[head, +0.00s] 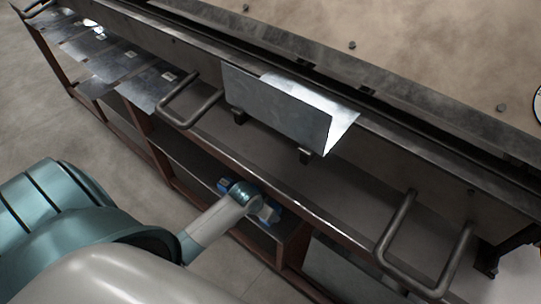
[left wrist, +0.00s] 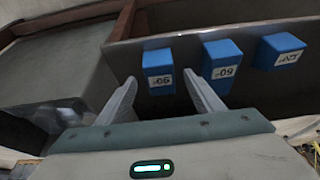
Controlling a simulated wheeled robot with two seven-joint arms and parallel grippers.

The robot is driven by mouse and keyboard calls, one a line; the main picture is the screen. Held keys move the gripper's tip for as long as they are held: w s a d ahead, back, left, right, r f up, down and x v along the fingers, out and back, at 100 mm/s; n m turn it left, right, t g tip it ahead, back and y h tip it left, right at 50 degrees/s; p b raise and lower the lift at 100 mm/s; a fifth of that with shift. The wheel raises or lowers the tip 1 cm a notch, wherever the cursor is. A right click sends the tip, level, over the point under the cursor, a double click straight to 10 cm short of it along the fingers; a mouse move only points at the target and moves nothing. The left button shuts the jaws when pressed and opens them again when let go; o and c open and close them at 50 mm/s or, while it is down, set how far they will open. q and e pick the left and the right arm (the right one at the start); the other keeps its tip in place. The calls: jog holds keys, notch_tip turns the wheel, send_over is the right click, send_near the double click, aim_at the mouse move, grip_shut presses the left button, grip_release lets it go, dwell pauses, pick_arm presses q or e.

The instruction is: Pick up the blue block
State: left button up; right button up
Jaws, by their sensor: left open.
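Three blue blocks with white number labels sit in a row on a dark shelf in the left wrist view: a left block (left wrist: 158,58), a middle block (left wrist: 222,52) and a right block (left wrist: 279,50). The labels appear upside down. My left gripper (left wrist: 159,76) is open and empty, its fingertips pointing at the left block, one to each side of it in the picture; I cannot tell whether they touch it. In the head view my left arm reaches into the shelf under the bench, and bits of blue blocks (head: 223,184) show around the wrist. My right gripper is not in view.
A bent metal sheet (head: 280,106) hangs at the bench front above the shelf. Bar handles (head: 190,104) (head: 420,247) jut out on both sides. Flat metal sheets (head: 105,60) lie at the upper left. The shelf's reddish frame (head: 160,160) borders the opening.

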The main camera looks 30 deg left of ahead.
aim_at(273, 205)
pick_arm(q)
jog(key=shift+w+f, duration=0.35)
jog(key=shift+f, duration=0.15)
jog(key=x, duration=0.2)
jog(key=shift+w+f, duration=0.25)
jog(key=shift+f, duration=0.05)
jog(key=shift+w+f, duration=0.1)
jog(key=shift+f, duration=0.2)
jog(key=shift+w+f, duration=0.1)
jog(key=shift+f, duration=0.15)
jog(key=c, duration=1.4)
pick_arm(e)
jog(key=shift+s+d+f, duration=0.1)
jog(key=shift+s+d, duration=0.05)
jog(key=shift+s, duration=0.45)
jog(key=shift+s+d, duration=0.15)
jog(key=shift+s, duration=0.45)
